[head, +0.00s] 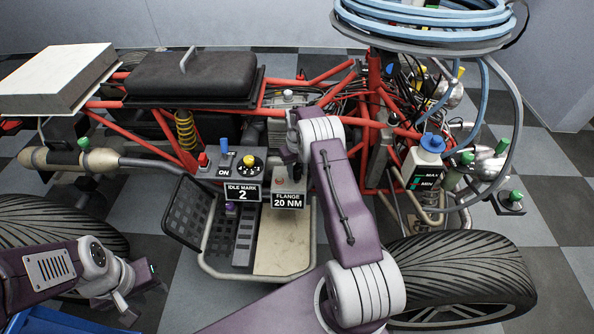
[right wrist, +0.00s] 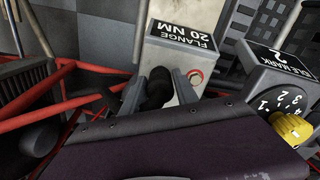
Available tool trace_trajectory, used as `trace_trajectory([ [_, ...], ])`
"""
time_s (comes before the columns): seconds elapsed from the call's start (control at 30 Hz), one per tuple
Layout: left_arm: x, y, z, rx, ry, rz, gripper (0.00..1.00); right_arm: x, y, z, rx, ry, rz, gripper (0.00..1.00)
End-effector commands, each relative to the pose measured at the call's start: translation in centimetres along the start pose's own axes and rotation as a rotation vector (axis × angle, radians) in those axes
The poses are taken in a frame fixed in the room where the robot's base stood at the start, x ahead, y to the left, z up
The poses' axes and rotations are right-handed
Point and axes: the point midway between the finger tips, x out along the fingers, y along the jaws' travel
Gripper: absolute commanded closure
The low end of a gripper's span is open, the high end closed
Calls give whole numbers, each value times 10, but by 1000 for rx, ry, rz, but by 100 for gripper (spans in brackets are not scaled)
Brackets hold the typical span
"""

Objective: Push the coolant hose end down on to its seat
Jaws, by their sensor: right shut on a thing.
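A grey hose (head: 518,120) loops down at the right, past the white coolant bottle (head: 418,172) with a blue cap and MAX and MIN marks. I cannot make out which end is the coolant hose end, or its seat. My right gripper (right wrist: 168,88) is at the grey FLANGE 20 NM box (right wrist: 185,45), shut on a dark rounded piece (right wrist: 158,86) beside a red-ringed button. In the head view my right forearm partly hides that grip. My left gripper (head: 142,290) is at the lower left, its fingers apart and empty.
The IDLE MARK box (head: 240,180) with a yellow dial stands left of the flange box. Red frame tubes (head: 160,127) and black wiring crowd the area. A front tyre (head: 460,275) is at the lower right. Blue hose coils (head: 420,22) hang above.

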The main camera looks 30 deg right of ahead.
Motion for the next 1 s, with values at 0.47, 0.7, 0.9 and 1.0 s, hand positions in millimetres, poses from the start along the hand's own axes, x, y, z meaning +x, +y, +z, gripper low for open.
trace_trajectory([
  [0.47,8,0,1,0,0,0,64,13,0,0,0,0,0,100],
  [0.7,12,0,1,0,0,0,64,19,0,0,0,0,0,100],
  [0.9,15,0,2,0,0,0,64,24,0,0,0,0,0,100],
  [1.0,16,0,2,0,0,0,64,26,0,0,0,0,0,100],
])
